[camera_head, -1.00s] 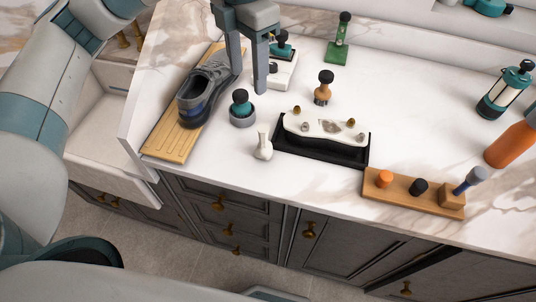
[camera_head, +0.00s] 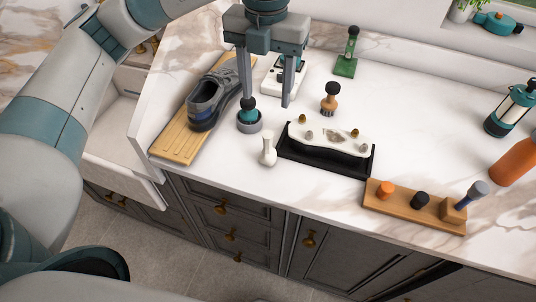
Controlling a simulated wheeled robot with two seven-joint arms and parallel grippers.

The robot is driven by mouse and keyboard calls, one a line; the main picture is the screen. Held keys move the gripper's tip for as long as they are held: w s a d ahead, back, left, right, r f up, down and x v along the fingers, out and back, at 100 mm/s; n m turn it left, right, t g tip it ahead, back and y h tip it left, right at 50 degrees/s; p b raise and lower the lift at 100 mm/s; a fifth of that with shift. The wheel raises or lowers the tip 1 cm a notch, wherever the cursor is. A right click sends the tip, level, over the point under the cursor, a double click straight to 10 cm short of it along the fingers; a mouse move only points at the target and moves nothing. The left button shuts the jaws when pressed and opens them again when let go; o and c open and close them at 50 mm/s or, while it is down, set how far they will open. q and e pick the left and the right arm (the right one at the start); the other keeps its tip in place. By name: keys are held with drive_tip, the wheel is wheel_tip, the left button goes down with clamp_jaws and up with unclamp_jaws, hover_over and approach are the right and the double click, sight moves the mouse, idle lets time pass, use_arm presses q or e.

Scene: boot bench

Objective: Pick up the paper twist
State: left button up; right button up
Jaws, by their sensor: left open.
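The paper twist (camera_head: 268,151) looks like a small white piece with a narrow neck and a wider base. It stands upright on the white counter near the front edge, just left of a black tray. My left gripper (camera_head: 266,102) is open and empty, with its two fingers pointing down. It hangs behind and above the paper twist, apart from it. Its left finger partly covers a teal-knobbed piece in a grey cup. My right gripper is not in view.
A black tray (camera_head: 299,154) holding a white slab is close on the right. The grey cup (camera_head: 250,127) stands just behind left. A shoe (camera_head: 207,102) rests on a wooden board (camera_head: 170,145) at left. A wooden rack (camera_head: 400,204) stands at front right.

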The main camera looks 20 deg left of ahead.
sight(267, 133)
use_arm(q)
wheel_tip(267, 133, down, 10)
drive_tip(key=p, duration=0.3)
drive_tip(key=shift+f, duration=0.95)
